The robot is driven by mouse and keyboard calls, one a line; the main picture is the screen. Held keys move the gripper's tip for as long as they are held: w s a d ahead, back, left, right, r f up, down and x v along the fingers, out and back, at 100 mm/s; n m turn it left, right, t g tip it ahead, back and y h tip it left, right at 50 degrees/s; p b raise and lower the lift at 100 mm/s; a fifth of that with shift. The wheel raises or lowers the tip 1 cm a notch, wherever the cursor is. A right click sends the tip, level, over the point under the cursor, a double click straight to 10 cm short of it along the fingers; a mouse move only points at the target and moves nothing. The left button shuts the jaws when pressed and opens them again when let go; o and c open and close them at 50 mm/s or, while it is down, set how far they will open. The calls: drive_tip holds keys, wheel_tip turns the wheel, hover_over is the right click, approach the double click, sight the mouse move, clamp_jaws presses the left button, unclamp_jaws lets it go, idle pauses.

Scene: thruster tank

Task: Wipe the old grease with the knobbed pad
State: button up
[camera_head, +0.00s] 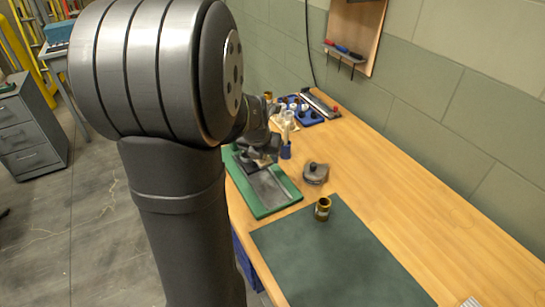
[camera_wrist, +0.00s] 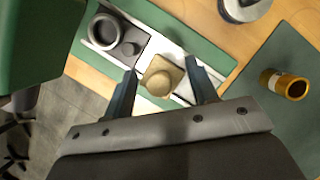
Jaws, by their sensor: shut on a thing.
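In the wrist view, the tan knobbed pad (camera_wrist: 160,74) sits between the two fingers of my gripper (camera_wrist: 162,70), which is shut on it by its rounded knob. The pad is over a pale metal plate on a green board (camera_wrist: 210,50); I cannot tell whether it touches the plate. In the head view, my gripper (camera_head: 262,152) is over the far part of the green board (camera_head: 284,207), and the arm partly hides it. The plate (camera_head: 272,188) looks dark grey there. I cannot make out the grease clearly.
A dark ringed part (camera_wrist: 103,31) lies on the plate beside the pad. Bottles and a blue tray (camera_head: 306,116) are behind.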

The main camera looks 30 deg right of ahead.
sight(264, 178)
drive_tip(key=shift+w+a+f, duration=0.15)
drive_tip(key=shift+w+f, duration=0.1)
drive_tip(key=shift+w, duration=0.05)
drive_tip(key=shift+f, duration=3.2)
drive_tip(key=shift+s+f, duration=0.1)
drive_tip(key=shift+f, duration=0.6)
drive_tip(key=shift+s+r, duration=0.45)
drive_tip(key=shift+s, duration=0.35)
drive_tip(key=shift+s+f, duration=0.2)
drive_tip(key=shift+s, duration=0.85)
drive_tip(key=shift+w, duration=0.15)
drive_tip(key=shift+w+r, duration=0.3)
drive_tip(key=shift+w, duration=0.15)
drive_tip(key=shift+w+f, duration=0.15)
drive_tip(key=shift+w, duration=1.25)
drive_tip(key=shift+s+r, duration=0.1)
drive_tip(key=shift+r, duration=3.65)
